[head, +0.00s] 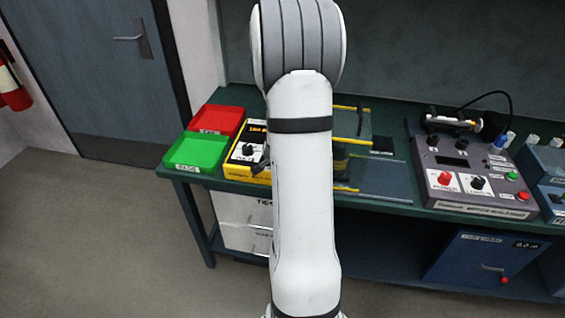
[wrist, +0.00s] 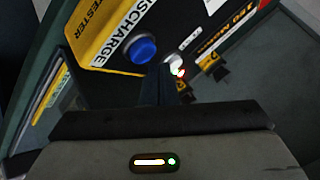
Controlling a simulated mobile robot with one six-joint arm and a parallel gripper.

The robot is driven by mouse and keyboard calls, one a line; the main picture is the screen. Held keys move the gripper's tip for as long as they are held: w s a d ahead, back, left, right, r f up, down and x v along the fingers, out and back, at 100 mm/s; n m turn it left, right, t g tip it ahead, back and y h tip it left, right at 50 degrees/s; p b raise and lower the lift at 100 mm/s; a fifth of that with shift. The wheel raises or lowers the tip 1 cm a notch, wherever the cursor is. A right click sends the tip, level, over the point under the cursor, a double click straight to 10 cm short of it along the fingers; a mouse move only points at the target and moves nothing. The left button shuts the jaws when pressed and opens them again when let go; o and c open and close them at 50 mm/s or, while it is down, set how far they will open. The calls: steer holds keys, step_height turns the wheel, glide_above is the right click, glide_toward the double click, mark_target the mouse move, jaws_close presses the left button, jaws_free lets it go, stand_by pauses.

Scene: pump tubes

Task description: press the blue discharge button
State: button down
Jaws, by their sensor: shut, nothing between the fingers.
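In the head view the tester (head: 242,158) stands on the bench, partly behind my arm, and the button is hidden there.
A small white, red and green part (wrist: 177,68) and black-yellow terminals (wrist: 212,66) lie close right of the fingertips. In the head view, red (head: 217,119) and green (head: 197,151) trays sit left of the tester, and a grey control box (head: 470,180) stands right.

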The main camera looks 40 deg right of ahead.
steer(key=shift+f+b, duration=0.35)
steer(key=shift+f+b, duration=0.6)
stand_by(0.7)
steer(key=shift+r, duration=0.15)
steer(key=shift+r+p, duration=0.8)
steer(key=shift+r, duration=0.05)
step_height(320, 180, up, 5)
steer(key=p, duration=0.4)
steer(key=shift+r, duration=0.1)
stand_by(0.8)
steer(key=shift+w, duration=0.1)
